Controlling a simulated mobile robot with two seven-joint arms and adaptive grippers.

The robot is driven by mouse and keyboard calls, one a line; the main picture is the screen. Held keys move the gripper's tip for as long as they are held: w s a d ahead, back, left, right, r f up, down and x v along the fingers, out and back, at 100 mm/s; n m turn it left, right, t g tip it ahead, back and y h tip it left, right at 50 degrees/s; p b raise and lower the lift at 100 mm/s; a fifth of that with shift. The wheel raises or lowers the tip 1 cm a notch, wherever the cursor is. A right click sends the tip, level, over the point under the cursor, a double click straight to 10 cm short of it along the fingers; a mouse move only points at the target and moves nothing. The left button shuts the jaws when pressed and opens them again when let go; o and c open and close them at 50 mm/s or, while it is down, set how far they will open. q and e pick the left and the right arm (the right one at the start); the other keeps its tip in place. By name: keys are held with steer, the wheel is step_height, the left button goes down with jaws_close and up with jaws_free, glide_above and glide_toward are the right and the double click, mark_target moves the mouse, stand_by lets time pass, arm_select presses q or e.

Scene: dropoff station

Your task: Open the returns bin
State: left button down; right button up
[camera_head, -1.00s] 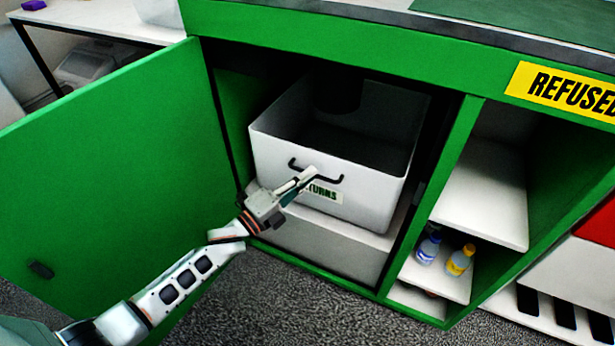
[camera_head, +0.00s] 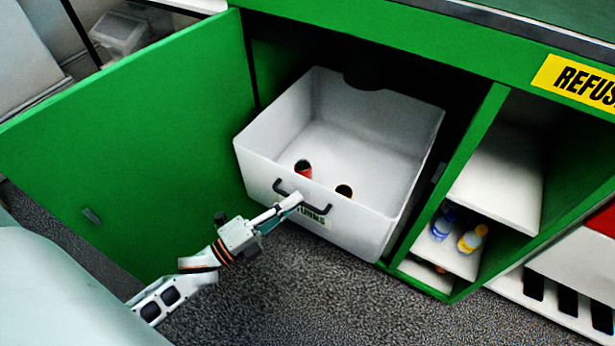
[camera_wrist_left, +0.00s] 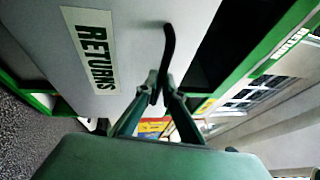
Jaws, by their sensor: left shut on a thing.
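The returns bin (camera_head: 350,222) is a white open-topped box with a black handle (camera_head: 318,209) and a "RETURNS" label on its front. It stands partly out of the green cabinet, and its inside shows. My left gripper (camera_head: 296,199) is shut on the handle at the bin's front. In the left wrist view the gripper's fingertips (camera_wrist_left: 158,90) close around the dark handle (camera_wrist_left: 168,50), beside the "RETURNS" label (camera_wrist_left: 90,50). A red can (camera_head: 303,169) and a dark round-topped item (camera_head: 344,191) are inside the bin. My right gripper is not in view.
The green cabinet door (camera_head: 130,130) stands wide open on the left. Right of the bin are open shelves (camera_head: 500,180) with a blue bottle (camera_head: 443,224) and a yellow bottle (camera_head: 472,239). The grey carpet (camera_head: 290,300) in front is clear.

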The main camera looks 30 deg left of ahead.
arm_select(q)
steer(key=s, duration=1.4)
steer(key=shift+s+a, duration=0.3)
steer(key=shift+s, duration=0.1)
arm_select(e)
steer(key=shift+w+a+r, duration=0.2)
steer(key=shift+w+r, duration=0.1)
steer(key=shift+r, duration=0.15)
arm_select(q)
steer(key=c, duration=2.2)
jaws_free()
steer(key=shift+o, duration=0.2)
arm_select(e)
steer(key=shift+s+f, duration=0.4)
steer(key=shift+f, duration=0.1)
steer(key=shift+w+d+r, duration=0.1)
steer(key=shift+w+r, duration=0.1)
arm_select(q)
steer(key=v, duration=1.2)
